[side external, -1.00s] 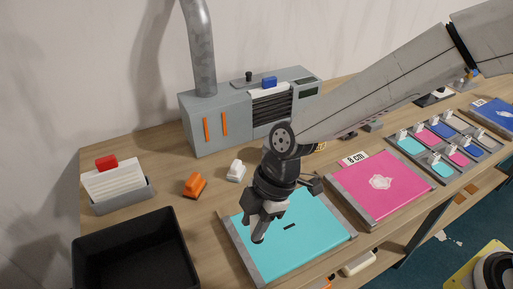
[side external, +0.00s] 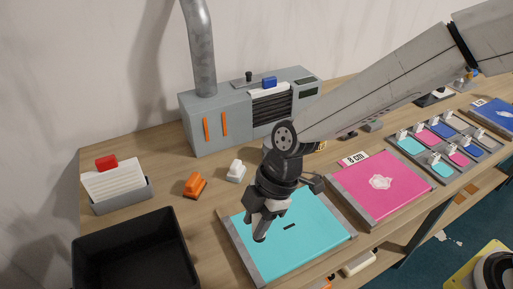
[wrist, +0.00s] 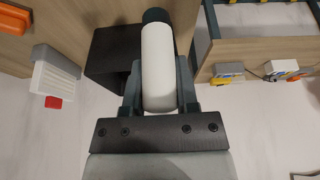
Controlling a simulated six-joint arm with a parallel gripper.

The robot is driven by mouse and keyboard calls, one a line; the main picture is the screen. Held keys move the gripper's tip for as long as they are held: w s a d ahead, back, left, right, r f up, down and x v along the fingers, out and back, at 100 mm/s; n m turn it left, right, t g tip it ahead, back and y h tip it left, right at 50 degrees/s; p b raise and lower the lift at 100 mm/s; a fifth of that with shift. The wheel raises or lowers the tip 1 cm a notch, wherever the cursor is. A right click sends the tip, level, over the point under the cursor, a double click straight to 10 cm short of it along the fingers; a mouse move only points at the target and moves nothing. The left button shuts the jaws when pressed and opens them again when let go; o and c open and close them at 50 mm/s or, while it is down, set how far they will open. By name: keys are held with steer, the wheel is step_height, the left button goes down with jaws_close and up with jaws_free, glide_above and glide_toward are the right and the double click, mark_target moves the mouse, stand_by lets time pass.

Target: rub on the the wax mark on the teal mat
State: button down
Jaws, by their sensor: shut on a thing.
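The teal mat (side external: 310,245) lies flat in a grey-edged frame on the wooden table in the side view. A short dark mark (side external: 289,227) shows near its middle. My gripper (side external: 262,222) is over the left part of the mat, to the left of the mark. It is shut on a white cylinder with a dark end (wrist: 157,65), seen between the fingers in the wrist view. In the side view the dark tip (side external: 260,238) points down close to the mat, apart from the mark. I cannot tell whether it touches the mat.
A black bin (side external: 165,218) stands left of the mat. An orange block (side external: 195,185) and a white block (side external: 236,171) sit behind it. A pink mat (side external: 385,205) lies to the right. A grey machine (side external: 215,125) and a card holder (side external: 120,190) stand farther back.

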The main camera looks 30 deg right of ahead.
steer(key=w+d+f, duration=0.2)
steer(key=w+d, duration=0.2)
steer(key=d, duration=0.4)
steer(key=shift+w+a+f, duration=0.1)
steer(key=shift+a+f, duration=0.05)
steer(key=shift+f, duration=3.3)
steer(key=shift+d+f, duration=0.45)
steer(key=shift+f, duration=0.2)
steer(key=shift+d, duration=2.65)
steer(key=shift+a, duration=3.05)
steer(key=shift+w+a, duration=0.1)
steer(key=shift+w, duration=0.15)
steer(key=shift+w+d, duration=0.15)
steer(key=shift+d, duration=2.85)
steer(key=shift+a+r, duration=0.1)
steer(key=shift+a, duration=3)
step_height(320, 180, up, 8)
steer(key=shift+d, duration=0.15)
